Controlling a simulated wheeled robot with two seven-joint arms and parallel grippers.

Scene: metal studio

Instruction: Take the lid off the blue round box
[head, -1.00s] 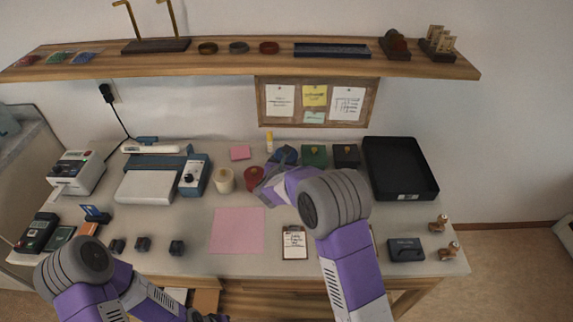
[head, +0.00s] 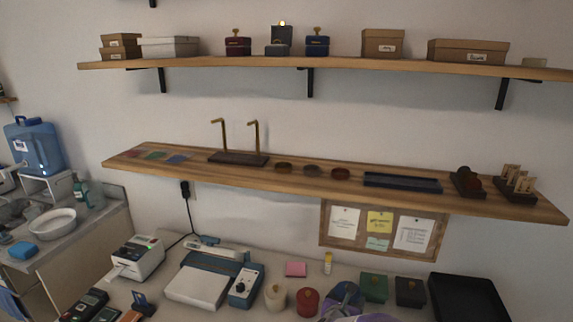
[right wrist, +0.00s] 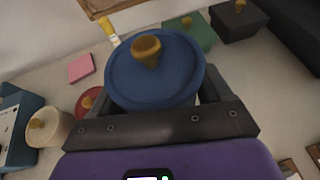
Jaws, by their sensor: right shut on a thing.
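The blue round box shows in the right wrist view as its round blue lid (right wrist: 185,75) with a gold-brown knob (right wrist: 147,50) on top. The lid hides most of the body below it. My right gripper (right wrist: 158,100) has one finger on each side of the box, under the lid's rim, and is shut on it. The fingertips are hidden by the lid. In the head view my right gripper (head: 342,299) is at the bottom edge, among the small boxes. My left gripper is out of view.
A red round box (head: 307,302) and a cream round box (head: 276,297) stand to the left. A green box (head: 374,287), a dark box (head: 410,291) and a black tray (head: 468,299) are to the right. A wooden shelf (head: 330,186) hangs above the table.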

